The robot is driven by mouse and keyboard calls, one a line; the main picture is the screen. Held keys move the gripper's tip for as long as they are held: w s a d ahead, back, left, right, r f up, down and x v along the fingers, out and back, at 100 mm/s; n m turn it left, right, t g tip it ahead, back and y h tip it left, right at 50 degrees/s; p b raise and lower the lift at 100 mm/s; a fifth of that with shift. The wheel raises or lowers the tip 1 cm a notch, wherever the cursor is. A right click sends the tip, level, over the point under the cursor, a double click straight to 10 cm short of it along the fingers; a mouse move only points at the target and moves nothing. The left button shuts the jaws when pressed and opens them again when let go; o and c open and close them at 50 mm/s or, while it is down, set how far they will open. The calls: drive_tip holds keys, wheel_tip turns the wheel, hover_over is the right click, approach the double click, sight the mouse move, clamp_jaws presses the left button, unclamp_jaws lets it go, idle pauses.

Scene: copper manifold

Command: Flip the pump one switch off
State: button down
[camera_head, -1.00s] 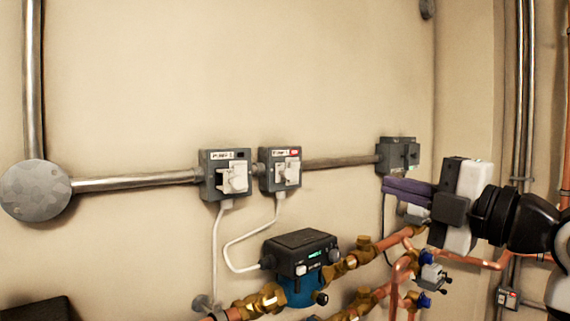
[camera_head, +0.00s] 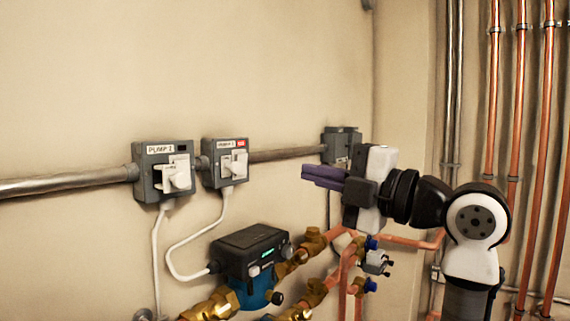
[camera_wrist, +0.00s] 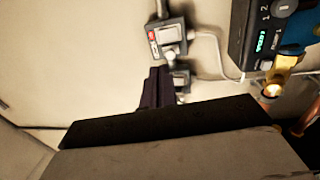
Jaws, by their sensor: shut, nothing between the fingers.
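The pump one switch is a pale rocker (camera_head: 234,163) on a grey box (camera_head: 208,173) right of the PUMP 2 box. Its small label seems to read PUMP 1, with a red patch beside it. The box also shows in the wrist view (camera_wrist: 153,42), red patch visible. My gripper (camera_head: 304,172) is shut and empty, its purple fingers pointing left, right of the box and apart from it in the picture. In the wrist view the fingers (camera_wrist: 155,72) point up toward the boxes. I cannot tell their depth from the wall.
The PUMP 2 box (camera_head: 147,180) is at the left, with a dark indicator. A third grey box (camera_head: 340,135) sits on the conduit behind my gripper. A pump (camera_head: 247,245), brass fittings and copper pipes lie below. White cables hang from both pump boxes. The wall above is clear.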

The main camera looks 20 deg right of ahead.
drive_tip(key=p, duration=0.5)
approach(236, 153)
drive_tip(key=x, duration=0.4)
drive_tip(key=shift+w+a+r, duration=0.15)
drive_tip(key=shift+w+a, duration=0.05)
drive_tip(key=shift+w, duration=0.05)
drive_tip(key=shift+w+a, duration=0.25)
drive_tip(key=shift+w, duration=0.2)
drive_tip(key=shift+w+a, duration=0.1)
drive_tip(key=shift+w, duration=0.05)
